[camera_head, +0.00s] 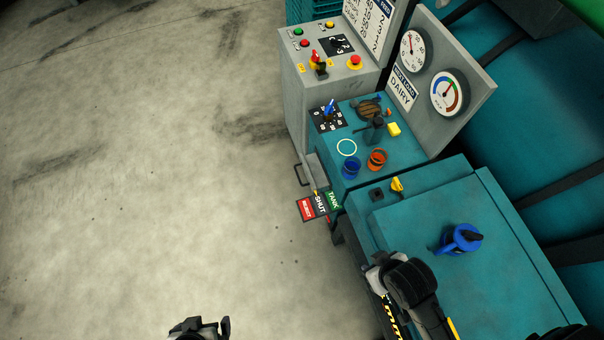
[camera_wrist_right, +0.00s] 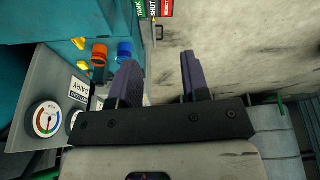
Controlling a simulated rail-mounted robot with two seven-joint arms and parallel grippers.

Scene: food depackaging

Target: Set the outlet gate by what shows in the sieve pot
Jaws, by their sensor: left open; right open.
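The outlet gate plate (camera_head: 319,206) has red REJECT, black SHUT and green TANK fields at the console's front left corner. It also shows at the top of the right wrist view (camera_wrist_right: 155,8). A small yellow tip sits by the SHUT field. A blue pot (camera_head: 351,169) and an orange one (camera_head: 377,160) stand on the console; I cannot tell which is the sieve pot or what is inside. My left gripper (camera_head: 202,326) is open over the floor at the bottom edge. My right gripper (camera_wrist_right: 158,78) is open and empty, its fingers apart from the pots.
The teal console (camera_head: 340,193) carries a white ring, a blue-handled selector (camera_head: 328,108) and a yellow block (camera_head: 394,129). A board with two gauges (camera_head: 448,92) and a DAIRY label stands behind. A blue fitting (camera_head: 462,238) sits on the teal box at right. The left floor is clear.

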